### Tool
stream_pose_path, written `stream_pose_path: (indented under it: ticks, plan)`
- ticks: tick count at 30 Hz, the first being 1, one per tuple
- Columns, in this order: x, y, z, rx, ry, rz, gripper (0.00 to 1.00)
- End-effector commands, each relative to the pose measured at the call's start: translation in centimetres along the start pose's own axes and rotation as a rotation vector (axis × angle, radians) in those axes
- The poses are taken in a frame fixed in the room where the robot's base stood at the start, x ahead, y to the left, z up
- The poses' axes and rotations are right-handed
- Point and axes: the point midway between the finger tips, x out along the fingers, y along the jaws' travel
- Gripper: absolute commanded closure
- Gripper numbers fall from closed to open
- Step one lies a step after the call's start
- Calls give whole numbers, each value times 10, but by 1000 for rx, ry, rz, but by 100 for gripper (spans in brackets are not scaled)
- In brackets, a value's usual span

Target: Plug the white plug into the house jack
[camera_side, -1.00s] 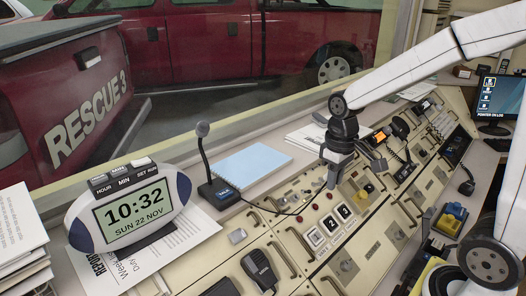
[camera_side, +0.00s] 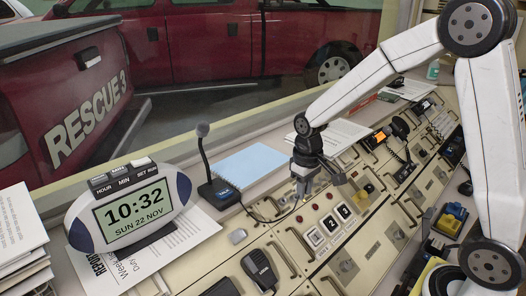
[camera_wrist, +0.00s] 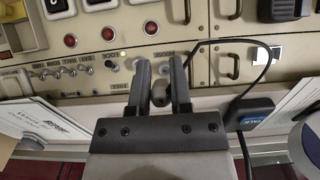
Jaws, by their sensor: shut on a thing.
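My gripper (camera_side: 303,190) is down close over the far edge of the console panel, and its fingers point down at the panel. In the wrist view my gripper (camera_wrist: 160,80) is shut around the plug (camera_wrist: 159,93), which shows only as a small grey round end between the fingers. Its tip is hidden, so I cannot tell whether it is in a jack. A black cord (camera_wrist: 268,62) loops from the right to behind the right finger. Small round fittings lie beside the fingers.
The desk microphone (camera_side: 218,192) and blue notepad (camera_side: 251,163) stand left of my gripper. Red buttons (camera_side: 314,207), toggle switches (camera_wrist: 58,72) and metal handles crowd the panel. A handheld radio (camera_side: 259,268) lies nearer the front. A football-shaped clock (camera_side: 130,212) stands at the left.

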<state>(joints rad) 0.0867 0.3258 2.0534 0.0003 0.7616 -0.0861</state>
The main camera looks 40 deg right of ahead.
Motion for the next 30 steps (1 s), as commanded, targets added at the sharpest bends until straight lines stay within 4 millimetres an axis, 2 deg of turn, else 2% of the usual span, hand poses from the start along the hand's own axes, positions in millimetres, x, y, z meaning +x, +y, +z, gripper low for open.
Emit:
stream_pose_path:
  ticks: [22, 30]
  plan:
    - [38, 0, -24, 0, -1, 0, 100]
    - [44, 0, -28, 0, 0, 0, 100]
